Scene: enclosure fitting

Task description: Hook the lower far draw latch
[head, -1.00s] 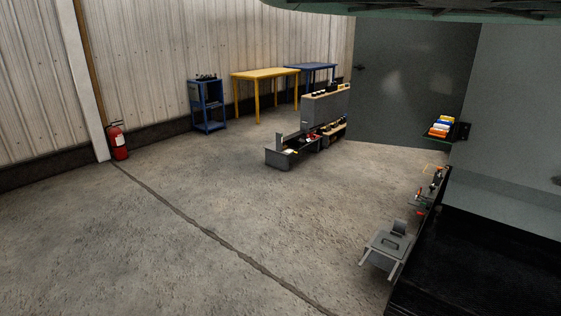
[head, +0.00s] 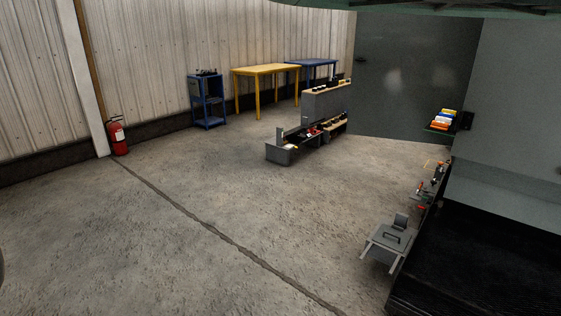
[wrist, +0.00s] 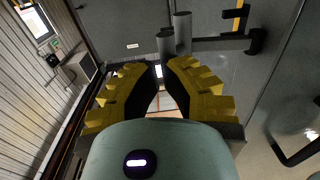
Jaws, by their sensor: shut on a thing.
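In the wrist view, my gripper (wrist: 160,68) has two dark fingers with yellow ridged pads. Its tips are close together at a short grey cylindrical part (wrist: 166,42), and it is shut on that part. A second, taller grey cylinder (wrist: 182,32) stands just to its right. Both are against a grey panel (wrist: 125,22). I cannot tell for certain which piece of the draw latch these cylinders are, and the fingers hide their lower ends. My gripper is not in the head view.
Right of the cylinders, a dark bar with a black end (wrist: 256,41) and a yellow piece (wrist: 238,20) project from the panel. The head view shows a grey stool-like step (head: 388,244), a low workbench (head: 284,157), a yellow table (head: 265,70) and a blue cart (head: 208,102). The concrete floor is open.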

